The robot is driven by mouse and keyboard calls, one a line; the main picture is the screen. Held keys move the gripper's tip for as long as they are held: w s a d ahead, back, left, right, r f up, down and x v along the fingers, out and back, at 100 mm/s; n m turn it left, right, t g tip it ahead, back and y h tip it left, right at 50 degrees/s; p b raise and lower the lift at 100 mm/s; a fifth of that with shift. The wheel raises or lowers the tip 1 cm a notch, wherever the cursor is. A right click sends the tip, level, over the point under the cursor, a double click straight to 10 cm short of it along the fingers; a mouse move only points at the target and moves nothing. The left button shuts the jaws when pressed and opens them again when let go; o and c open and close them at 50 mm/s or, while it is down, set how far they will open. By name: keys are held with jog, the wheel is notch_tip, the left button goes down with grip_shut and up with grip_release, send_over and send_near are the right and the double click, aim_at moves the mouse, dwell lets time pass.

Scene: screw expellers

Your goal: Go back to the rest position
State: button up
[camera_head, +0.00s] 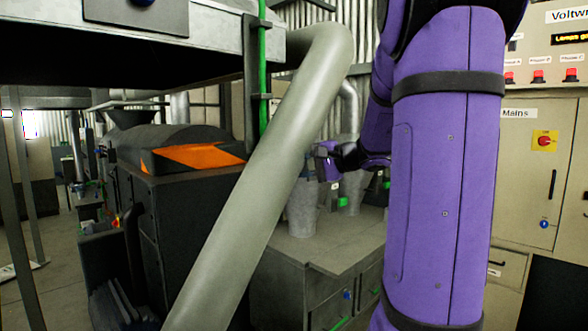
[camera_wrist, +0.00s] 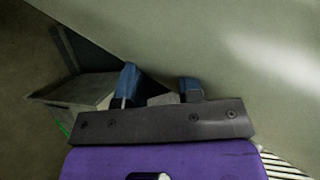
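My gripper (camera_wrist: 160,88) shows in the wrist view with its two blue fingertips apart and nothing visible held between them. In the head view my purple arm fills the centre right, and its wrist end reaches left behind it, close to a thick grey-green pipe (camera_head: 262,175). The fingers cannot be made out there. In the wrist view a large pale green-grey curved surface (camera_wrist: 230,50), apparently the pipe, lies close beyond the fingers; I cannot tell whether they touch.
A grey cabinet (camera_head: 315,254) with pale cylindrical vessels (camera_head: 301,210) stands beyond the pipe. A dark machine with an orange panel (camera_head: 199,156) is at left. A control panel (camera_head: 550,145) with red lamps stands at right. Open floor shows at far left.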

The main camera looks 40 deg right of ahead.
jog(key=shift+a, duration=0.1)
dwell(0.5)
jog(key=s+a+f+n+g+y, duration=0.25)
jog(key=a+n+g, duration=0.2)
jog(key=a, duration=0.85)
jog(key=s+a+f+n+g+h, duration=0.2)
jog(key=s+a+n+h, duration=0.2)
jog(key=s, duration=0.4)
jog(key=s+a+f+n+g+h, duration=0.2)
jog(key=s+a+f+n+h, duration=0.1)
jog(key=s+a+n, duration=0.3)
jog(key=s+a+h, duration=0.1)
jog(key=s+a, duration=0.1)
jog(key=s, duration=0.1)
jog(key=shift+a, duration=0.2)
jog(key=shift+d+h, duration=0.1)
jog(key=shift+h, duration=0.15)
